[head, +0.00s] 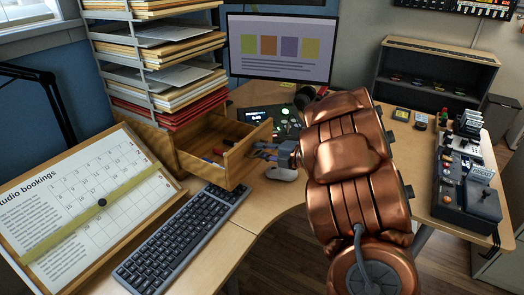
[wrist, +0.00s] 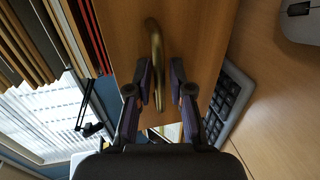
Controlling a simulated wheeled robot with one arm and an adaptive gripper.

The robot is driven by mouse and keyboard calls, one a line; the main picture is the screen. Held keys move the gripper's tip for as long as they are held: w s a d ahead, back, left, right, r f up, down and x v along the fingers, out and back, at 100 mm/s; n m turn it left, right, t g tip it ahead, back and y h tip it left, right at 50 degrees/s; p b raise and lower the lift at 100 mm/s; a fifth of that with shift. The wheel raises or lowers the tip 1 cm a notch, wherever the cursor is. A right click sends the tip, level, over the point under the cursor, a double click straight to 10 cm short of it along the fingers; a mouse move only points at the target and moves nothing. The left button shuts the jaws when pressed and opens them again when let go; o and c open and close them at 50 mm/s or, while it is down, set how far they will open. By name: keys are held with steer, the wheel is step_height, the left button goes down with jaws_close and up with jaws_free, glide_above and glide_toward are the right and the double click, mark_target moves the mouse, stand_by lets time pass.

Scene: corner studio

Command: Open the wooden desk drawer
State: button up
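The wooden desk drawer (head: 236,161) juts out of its wooden housing below the paper trays in the head view. Its inside shows, with a few small red and dark items (head: 220,150) in it. In the wrist view the drawer front (wrist: 195,30) fills the middle, with a curved brass handle (wrist: 156,45) on it. My gripper (head: 262,151) is at the drawer front. In the wrist view its two fingers (wrist: 164,82) stand on either side of the handle, apart, with a visible gap on the right side.
A white mouse (head: 281,173) lies close to the drawer front, and a black keyboard (head: 182,238) lies in front. A bookings calendar board (head: 75,215) leans at left. Stacked paper trays (head: 160,60) stand above the drawer. A monitor (head: 280,48) is behind.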

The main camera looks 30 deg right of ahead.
steer(key=shift+s+d, duration=0.1)
steer(key=v, duration=1.1)
steer(key=shift+s, duration=0.35)
steer(key=shift+d+r, duration=0.1)
stand_by(0.5)
